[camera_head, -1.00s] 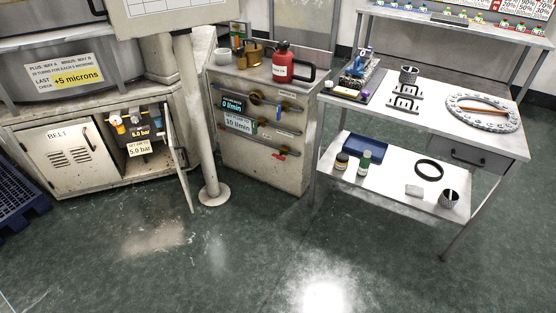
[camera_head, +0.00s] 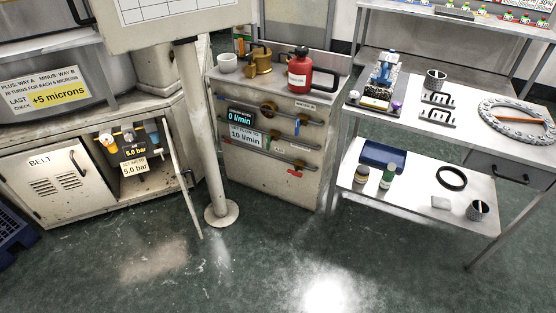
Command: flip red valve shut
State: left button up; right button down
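The red valve handle (camera_head: 298,172) is a small red piece low on the front of the pale metal cabinet (camera_head: 262,183), at the lowest of several pipes. A brass valve body (camera_head: 297,163) sits just above it. The handle is too small to judge its angle exactly, but it looks roughly in line with the sloping pipe. Blue (camera_head: 302,121) and green (camera_head: 273,136) handles show on the pipes above. A display (camera_head: 239,117) on the cabinet reads 0 l/min, and a label (camera_head: 246,136) below it reads 10 l/min. Neither gripper is in view.
A round post (camera_head: 215,160) stands just left of the cabinet. Left of it, a low cupboard door (camera_head: 182,185) hangs open. A steel bench (camera_head: 510,140) stands to the right. A red can (camera_head: 299,76) stands on the cabinet. The floor in front is clear.

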aim_at(294, 173)
jog(key=i+j, duration=1.15)
jog(key=j+u, duration=0.05)
jog(key=j, duration=0.1)
